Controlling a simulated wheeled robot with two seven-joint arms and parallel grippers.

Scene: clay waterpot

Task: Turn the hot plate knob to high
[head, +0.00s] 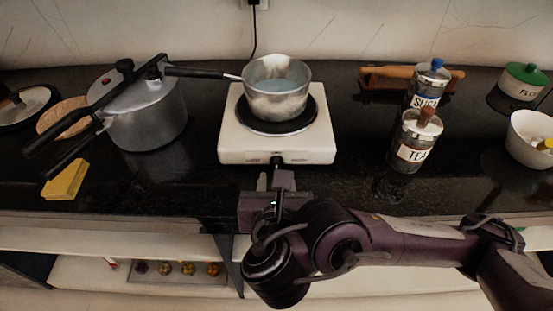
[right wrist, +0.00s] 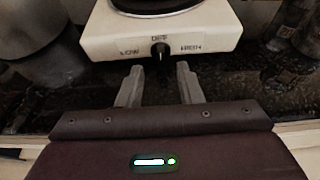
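The white hot plate (head: 235,150) stands on the black counter with a saucepan (head: 277,101) of water on its dark burner. Its black knob (head: 277,160) is on the front face. In the right wrist view the knob (right wrist: 160,50) sits under the "OFF" mark, with "LOW" at left and a blurred label at right. My right gripper (head: 277,180) is in front of the hot plate. In the right wrist view its two fingers (right wrist: 158,80) are apart, just short of the knob, one on each side, with nothing between them. My left gripper is not in view.
A pressure cooker (head: 145,115) stands left of the hot plate, and a yellow sponge (head: 66,180) lies at the front left. A tea jar (head: 415,148) and a sugar jar (head: 430,80) stand to the right. The saucepan handle points left over the cooker.

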